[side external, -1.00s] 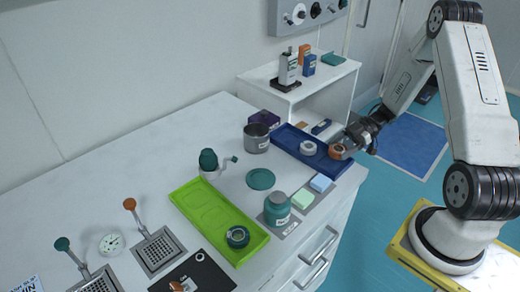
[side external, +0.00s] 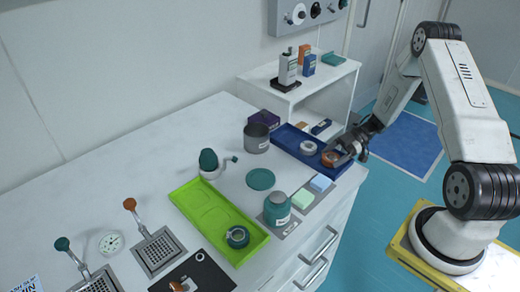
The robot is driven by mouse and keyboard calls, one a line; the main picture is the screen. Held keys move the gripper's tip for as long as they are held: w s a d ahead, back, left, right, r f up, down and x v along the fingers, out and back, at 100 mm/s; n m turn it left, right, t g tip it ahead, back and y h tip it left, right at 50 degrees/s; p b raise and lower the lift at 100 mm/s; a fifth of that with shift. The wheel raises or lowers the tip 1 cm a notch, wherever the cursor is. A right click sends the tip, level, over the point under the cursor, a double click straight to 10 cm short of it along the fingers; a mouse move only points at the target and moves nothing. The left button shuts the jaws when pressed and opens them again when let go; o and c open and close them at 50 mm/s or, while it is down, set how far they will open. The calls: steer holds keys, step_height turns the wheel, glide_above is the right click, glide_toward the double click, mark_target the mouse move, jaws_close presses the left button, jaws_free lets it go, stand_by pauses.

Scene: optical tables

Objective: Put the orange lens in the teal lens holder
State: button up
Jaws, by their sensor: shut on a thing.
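The orange ring-shaped lens (side external: 330,159) is at the right end of the dark blue tray (side external: 287,136). My gripper (side external: 339,154) is shut on it from the right, low over the tray; whether the lens touches the tray floor cannot be told. The fingertips are small and partly hidden.
A white ring (side external: 308,147) is in the blue tray beside the orange lens. The table's back left is clear.

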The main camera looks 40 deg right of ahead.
steer(key=shift+f, duration=0.3)
steer(key=o, duration=1.1)
steer(key=v, duration=0.8)
steer(key=shift+w+f, duration=0.1)
steer(key=shift+w, duration=0.05)
